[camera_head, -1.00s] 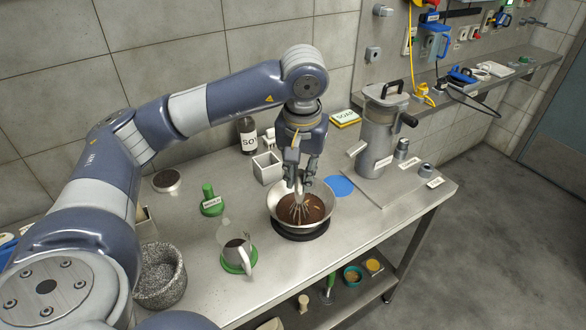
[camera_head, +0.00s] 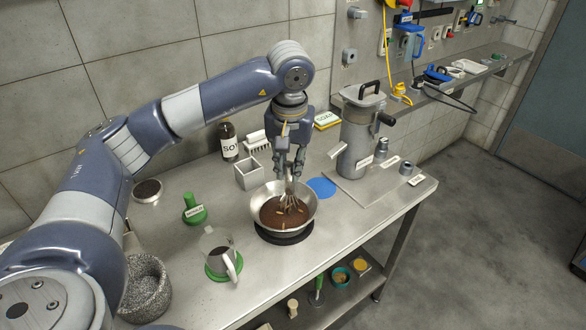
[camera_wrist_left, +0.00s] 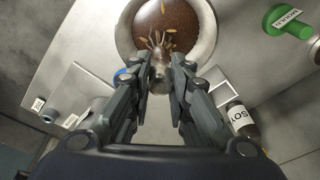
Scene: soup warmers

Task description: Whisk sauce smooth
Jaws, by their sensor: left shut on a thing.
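A metal bowl (camera_head: 311,208) of brown sauce (camera_head: 272,212) stands on a black round base (camera_head: 283,238) on the steel table. A few pale bits float in the sauce. My left gripper (camera_head: 291,172) is above the bowl, shut on the handle of a whisk (camera_head: 290,204). The whisk's wires are down in the sauce, toward the bowl's right side. In the left wrist view the fingers (camera_wrist_left: 160,75) close around the whisk, and its wires (camera_wrist_left: 157,42) spread over the sauce (camera_wrist_left: 170,18). The right gripper does not show.
A measuring jug (camera_head: 220,256) on a green mat stands at the front left, near a green-handled tool (camera_head: 194,211) and stone mortar (camera_head: 146,290). Behind are a white square container (camera_head: 246,176) and soy bottle (camera_head: 228,143). A large metal dispenser (camera_head: 360,135) stands right of a blue disc (camera_head: 321,187).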

